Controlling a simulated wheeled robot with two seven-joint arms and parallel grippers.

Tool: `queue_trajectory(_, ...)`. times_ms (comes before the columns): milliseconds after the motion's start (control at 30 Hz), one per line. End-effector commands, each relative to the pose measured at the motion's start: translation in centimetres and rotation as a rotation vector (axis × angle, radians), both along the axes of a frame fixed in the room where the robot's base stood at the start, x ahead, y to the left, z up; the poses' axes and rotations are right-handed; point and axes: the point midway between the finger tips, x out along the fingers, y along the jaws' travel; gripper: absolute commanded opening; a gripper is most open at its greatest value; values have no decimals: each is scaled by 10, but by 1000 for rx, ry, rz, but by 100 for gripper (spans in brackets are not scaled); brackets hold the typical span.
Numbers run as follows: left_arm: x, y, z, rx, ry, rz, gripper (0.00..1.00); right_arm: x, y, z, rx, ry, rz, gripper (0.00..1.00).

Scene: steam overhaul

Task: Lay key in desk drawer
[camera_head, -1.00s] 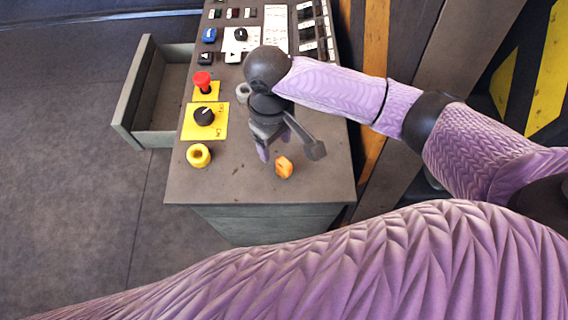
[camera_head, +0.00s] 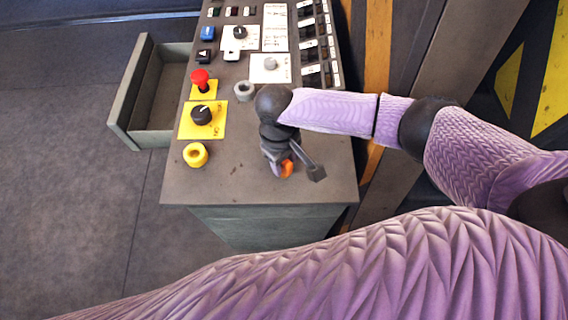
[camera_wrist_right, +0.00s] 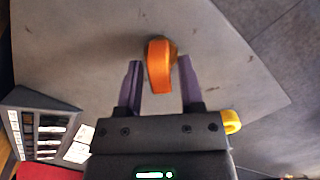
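An orange key (camera_head: 287,168) sits on the desk top near its front edge, partly hidden by my right gripper in the head view. My right gripper (camera_head: 281,170) is just over it. In the right wrist view the orange key (camera_wrist_right: 159,66) stands between the two spread fingers of my right gripper (camera_wrist_right: 159,80), with a gap on both sides. The desk drawer (camera_head: 162,95) is pulled open on the left side of the desk and looks empty inside. My left gripper is not in view.
The desk top (camera_head: 225,185) carries a red button (camera_head: 200,77), a black knob on a yellow plate (camera_head: 202,116), a yellow ring (camera_head: 195,155) and a grey ring (camera_head: 244,91). Switch panels fill the far end. The floor (camera_head: 75,200) left of the desk is clear.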

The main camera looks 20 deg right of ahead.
Motion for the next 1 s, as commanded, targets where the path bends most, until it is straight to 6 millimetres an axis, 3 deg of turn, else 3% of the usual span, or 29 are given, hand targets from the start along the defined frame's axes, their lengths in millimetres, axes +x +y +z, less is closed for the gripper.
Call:
queue_trajectory(33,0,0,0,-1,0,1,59,0,0,0,0,0,0,36)
queue_trajectory(200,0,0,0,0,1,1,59,0,0,0,0,0,0,0)
queue_trajectory(633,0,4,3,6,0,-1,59,0,0,7,2,-1,0,0)
queue_trajectory(900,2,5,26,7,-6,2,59,1,0,77,3,-4,0,0)
queue_trajectory(1000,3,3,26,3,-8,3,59,2,0,92,2,-3,-8,0)
